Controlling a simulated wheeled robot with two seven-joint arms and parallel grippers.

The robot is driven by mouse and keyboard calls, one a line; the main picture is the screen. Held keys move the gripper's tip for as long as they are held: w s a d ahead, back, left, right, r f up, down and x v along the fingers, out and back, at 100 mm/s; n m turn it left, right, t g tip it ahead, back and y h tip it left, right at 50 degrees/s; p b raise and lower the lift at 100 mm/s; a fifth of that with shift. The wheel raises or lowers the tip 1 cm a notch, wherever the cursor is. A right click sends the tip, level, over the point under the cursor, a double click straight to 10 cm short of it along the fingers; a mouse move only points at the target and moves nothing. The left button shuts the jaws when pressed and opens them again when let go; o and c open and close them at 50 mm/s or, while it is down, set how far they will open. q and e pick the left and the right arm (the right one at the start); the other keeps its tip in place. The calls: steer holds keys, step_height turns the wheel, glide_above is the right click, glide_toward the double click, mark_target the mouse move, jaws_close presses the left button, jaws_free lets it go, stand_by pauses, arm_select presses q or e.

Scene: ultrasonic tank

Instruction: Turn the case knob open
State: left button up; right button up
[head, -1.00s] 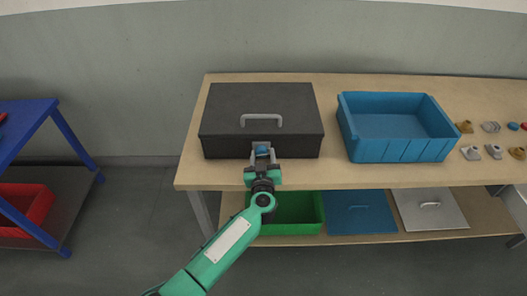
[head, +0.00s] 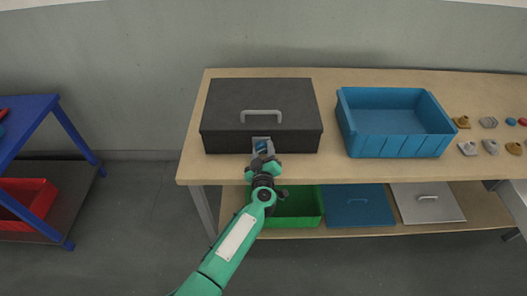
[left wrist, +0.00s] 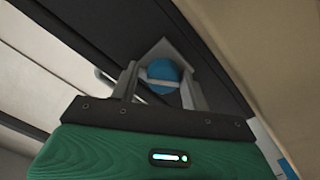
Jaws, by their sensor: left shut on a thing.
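The dark grey case (head: 261,95) stands closed on the wooden table, with a grey handle (head: 260,113) on its lid. A blue round knob (head: 262,145) sits on a light plate at the middle of the case's front. My left gripper (head: 263,149) is at this knob and shut on it. In the left wrist view the blue knob (left wrist: 164,69) lies between the two grey fingers (left wrist: 160,90), and a light bar crosses its face. The gripper is rolled relative to the case. My right gripper is not in view.
A blue open bin (head: 400,145) stands right of the case, with several small parts (head: 489,123) further right. The shelf below holds a green bin (head: 300,208), a blue lid (head: 357,206) and a grey lid (head: 427,203). A blue rack (head: 50,160) stands at the left.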

arm_select(q)
steer(key=shift+s+a+f, duration=0.1)
steer(key=shift+a+f, duration=0.35)
steer(key=shift+f, duration=0.1)
steer(key=o, duration=0.8)
steer(key=shift+d+r, duration=0.1)
steer(key=shift+r, duration=0.2)
steer(key=s, duration=1.3)
steer(key=shift+s, duration=0.35)
